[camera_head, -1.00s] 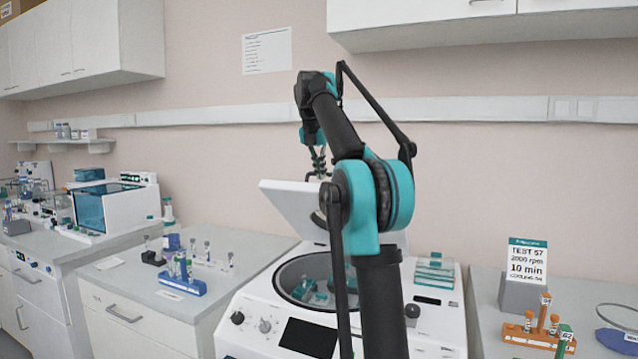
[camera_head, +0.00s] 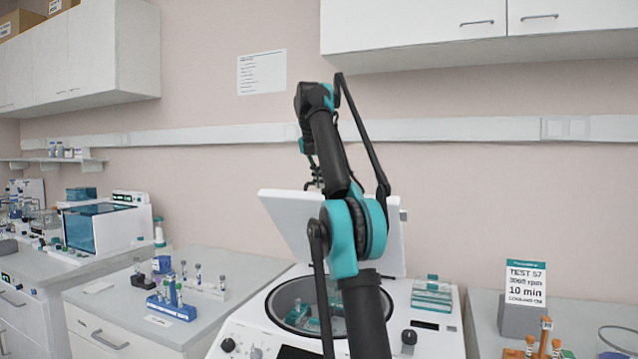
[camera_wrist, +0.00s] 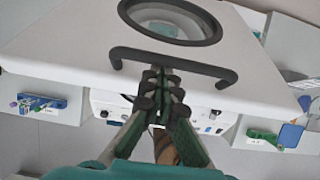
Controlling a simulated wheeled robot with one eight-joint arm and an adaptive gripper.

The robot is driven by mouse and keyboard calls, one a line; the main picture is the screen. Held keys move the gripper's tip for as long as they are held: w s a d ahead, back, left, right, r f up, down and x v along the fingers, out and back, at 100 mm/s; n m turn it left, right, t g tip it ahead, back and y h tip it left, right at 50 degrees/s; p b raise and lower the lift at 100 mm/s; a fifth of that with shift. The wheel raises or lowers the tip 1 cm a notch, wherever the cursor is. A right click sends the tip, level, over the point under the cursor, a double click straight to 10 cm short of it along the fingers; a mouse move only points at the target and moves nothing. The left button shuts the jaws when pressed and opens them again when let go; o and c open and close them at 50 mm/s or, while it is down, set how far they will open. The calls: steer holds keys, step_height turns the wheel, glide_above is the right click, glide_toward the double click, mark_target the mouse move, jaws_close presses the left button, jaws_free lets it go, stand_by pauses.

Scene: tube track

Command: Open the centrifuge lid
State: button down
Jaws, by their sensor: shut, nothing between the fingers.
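The centrifuge (camera_head: 430,338) is white and stands in the middle of the head view. Its lid (camera_head: 287,222) is raised and leans back, and the round bowl (camera_head: 283,296) below shows teal tube holders inside. In the wrist view the lid (camera_wrist: 60,50) fills the upper part, with its dark ringed window (camera_wrist: 170,25) and a dark bar handle (camera_wrist: 172,60). My gripper (camera_wrist: 160,74) is shut and empty, its fingertips at the middle of the handle; I cannot tell whether they touch it.
A teal tube rack (camera_head: 432,293) sits on the centrifuge's right top. A sign stand (camera_head: 524,300) and orange tube rack (camera_head: 540,348) are on the right bench. A blue rack (camera_head: 171,305) is on the left bench. Wall cabinets hang above.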

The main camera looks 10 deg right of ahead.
steer(key=shift+r, duration=0.1)
stand_by(0.3)
steer(key=shift+s+a+r, duration=0.15)
steer(key=shift+r, duration=0.25)
steer(key=shift+s+a+r, duration=0.15)
steer(key=shift+s+a, duration=0.1)
steer(key=shift+s, duration=0.1)
steer(key=s+a, duration=0.6)
steer(key=s, duration=0.3)
steer(key=s+a+f+t+h, duration=0.1)
steer(key=a+f+t+h, duration=0.35)
steer(key=a, duration=0.25)
glide_toward(298, 203)
steer(key=shift+t+y, duration=0.25)
steer(key=shift+t, duration=0.2)
steer(key=d+f, duration=0.2)
steer(key=f, duration=0.1)
steer(key=d+f, duration=0.2)
steer(key=shift+w+d, duration=0.1)
steer(key=shift+w, duration=0.3)
steer(key=shift+w+d+r, duration=0.2)
steer(key=shift+w+r, duration=0.05)
